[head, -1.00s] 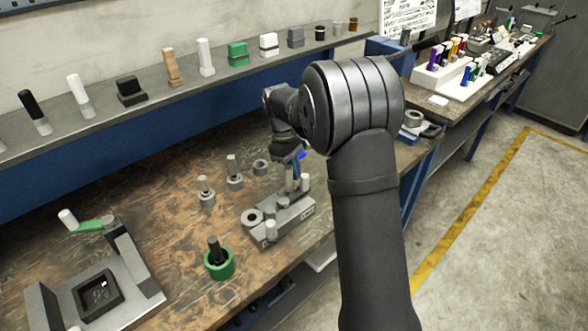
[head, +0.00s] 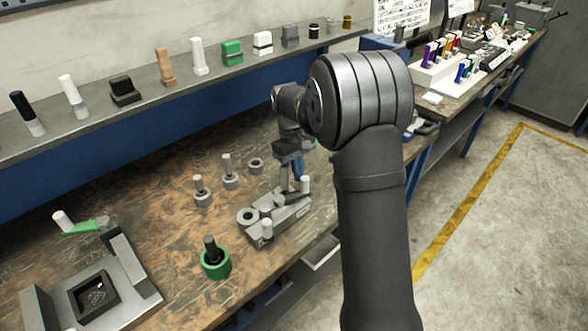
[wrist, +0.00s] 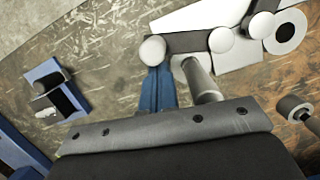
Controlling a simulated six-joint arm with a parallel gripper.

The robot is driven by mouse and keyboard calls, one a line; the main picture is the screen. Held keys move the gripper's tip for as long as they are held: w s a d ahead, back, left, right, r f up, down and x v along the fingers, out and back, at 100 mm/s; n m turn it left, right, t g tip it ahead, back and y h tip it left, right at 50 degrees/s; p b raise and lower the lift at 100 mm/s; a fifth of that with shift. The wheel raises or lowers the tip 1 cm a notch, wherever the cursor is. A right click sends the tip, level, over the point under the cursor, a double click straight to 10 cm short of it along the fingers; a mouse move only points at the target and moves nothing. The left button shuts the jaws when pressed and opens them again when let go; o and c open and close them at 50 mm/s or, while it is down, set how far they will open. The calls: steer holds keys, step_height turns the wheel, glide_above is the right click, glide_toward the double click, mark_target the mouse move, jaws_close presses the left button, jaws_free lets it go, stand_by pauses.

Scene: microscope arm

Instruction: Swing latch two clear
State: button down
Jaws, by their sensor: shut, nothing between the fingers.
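The grey fixture block (head: 262,238) stands on the bench with a ring-shaped part (head: 247,216) at its left end. It carries short posts and dark latch bars, one with a white knob (head: 267,228) at the front and another white-topped post (head: 305,184) at the back right. I cannot tell which latch is number two. My gripper (head: 297,178) is low over the block's back end, its blue fingers shut and empty. In the wrist view the fingertips (wrist: 158,90) are beside a round white knob (wrist: 152,49) on a dark bar (wrist: 185,43); contact is unclear. A grey post (wrist: 200,80) is right of them.
A second fixture (head: 125,280) with a black pocket and a green lever (head: 82,228) is at the left.

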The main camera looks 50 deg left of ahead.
mark_target(307, 180)
steer(key=d+m, duration=0.2)
steer(key=shift+m+g, duration=0.3)
steer(key=shift+m, duration=0.1)
steer(key=shift+s+d+m+g, duration=0.2)
steer(key=shift+d+m+g, duration=0.1)
steer(key=shift+d+m, duration=0.75)
steer(key=shift+s+d+m+y, duration=0.2)
steer(key=shift+m+y, duration=0.1)
steer(key=shift+m, duration=0.45)
steer(key=shift+s+d, duration=0.2)
steer(key=shift+d, duration=0.05)
steer(key=w+a+r, duration=0.4)
steer(key=r, duration=0.5)
steer(key=shift+w+a+r, duration=0.2)
steer(key=shift+a+r, duration=0.05)
steer(key=shift+r, duration=0.15)
steer(key=shift+f, duration=0.1)
